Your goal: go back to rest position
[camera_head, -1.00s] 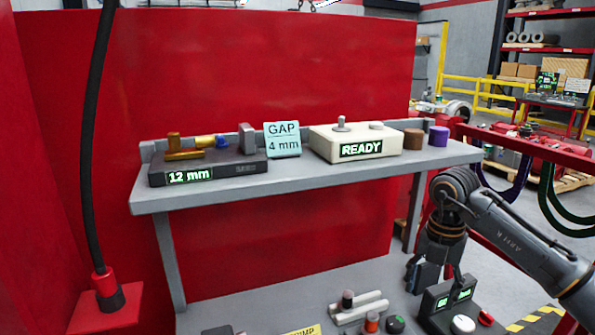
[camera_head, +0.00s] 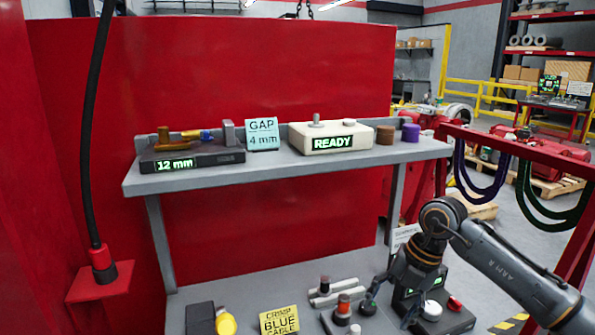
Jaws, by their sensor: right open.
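My right gripper (camera_head: 392,292) hangs at the lower right of the head view, pointing down, with its fingers spread apart. It is in front of a dark device (camera_head: 440,315) with a white button and a red part, and hides some of it. I see nothing held between its fingers, though the fingertips are small and dark. My left gripper is out of view.
A grey shelf (camera_head: 300,167) holds a 12 mm gauge (camera_head: 195,160), a GAP 4 mm card (camera_head: 262,134) and a READY box (camera_head: 331,136). On the lower bench are a yellow sign (camera_head: 279,321) and several small parts. A red rail and hanging cables stand at right.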

